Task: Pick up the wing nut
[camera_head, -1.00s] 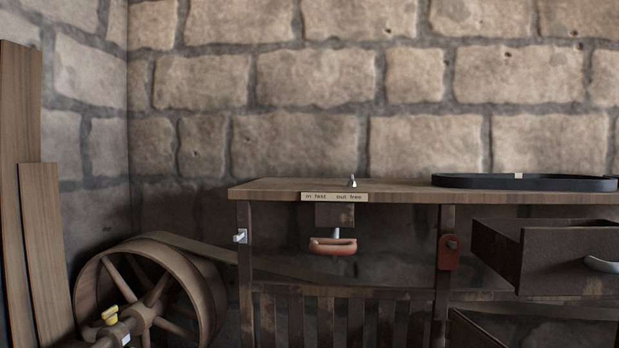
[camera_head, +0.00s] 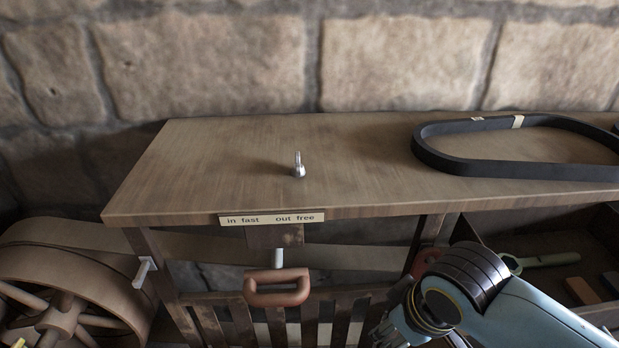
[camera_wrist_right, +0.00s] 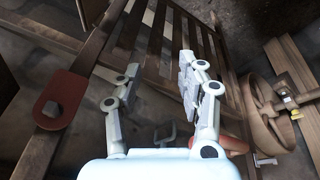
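In the head view my right arm comes in at the lower right, with the gripper partly hidden, below the bench top and well away from the wing nut. My left gripper is not in view.
A black belt (camera_head: 440,165) lies on the bench's right side. A red handle (camera_head: 277,297) sticks out below the label (camera_head: 271,218). A spoked wooden wheel (camera_head: 110,283) stands at lower left. An open drawer with tools is at right. The bench top around the wing nut is clear.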

